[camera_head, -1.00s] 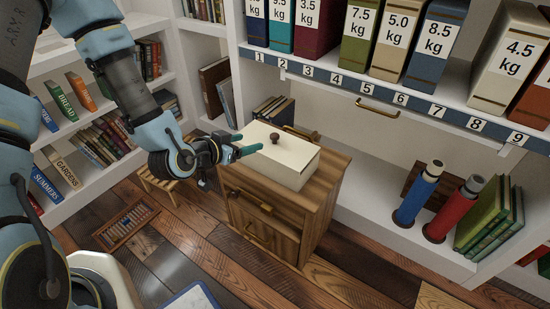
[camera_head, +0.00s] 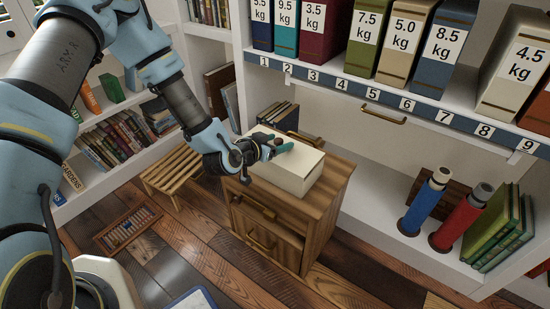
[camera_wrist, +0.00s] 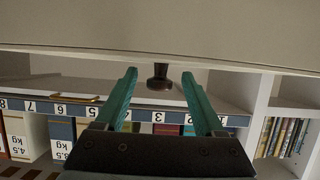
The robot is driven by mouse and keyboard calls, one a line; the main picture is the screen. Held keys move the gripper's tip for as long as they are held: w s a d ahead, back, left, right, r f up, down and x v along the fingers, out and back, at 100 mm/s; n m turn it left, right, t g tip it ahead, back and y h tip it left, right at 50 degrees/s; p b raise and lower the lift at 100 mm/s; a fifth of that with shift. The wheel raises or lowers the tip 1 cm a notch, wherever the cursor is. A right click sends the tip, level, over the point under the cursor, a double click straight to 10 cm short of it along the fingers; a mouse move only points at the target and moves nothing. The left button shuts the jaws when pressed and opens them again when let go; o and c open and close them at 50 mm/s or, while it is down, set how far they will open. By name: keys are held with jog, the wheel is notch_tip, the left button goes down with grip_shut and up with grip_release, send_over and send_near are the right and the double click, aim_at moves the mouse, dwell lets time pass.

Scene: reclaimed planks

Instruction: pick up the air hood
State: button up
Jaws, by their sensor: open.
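The air hood (camera_head: 288,177), a cream box-shaped cover with a dark knob on top, sits on a small wooden cabinet (camera_head: 318,195). My gripper (camera_head: 276,144) is at the top of the hood and hides the knob in the head view. In the wrist view, which is upside down, the hood's pale surface (camera_wrist: 160,35) fills the top. Its dark knob (camera_wrist: 159,80) shows between the two teal fingers of my gripper (camera_wrist: 159,72). The fingers are apart with space on each side of the knob. I cannot tell how deep they reach around it.
A white shelf (camera_head: 395,85) with numbered slots and weight-labelled binders stands behind. Blue (camera_head: 424,203) and red (camera_head: 460,218) cylinders and green books (camera_head: 500,228) stand at lower right. A wooden stool (camera_head: 172,175) and an abacus (camera_head: 128,228) are left of the cabinet.

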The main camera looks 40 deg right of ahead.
jog(key=shift+d+f, duration=0.1)
jog(key=shift+d, duration=0.05)
grip_shut()
dwell(0.5)
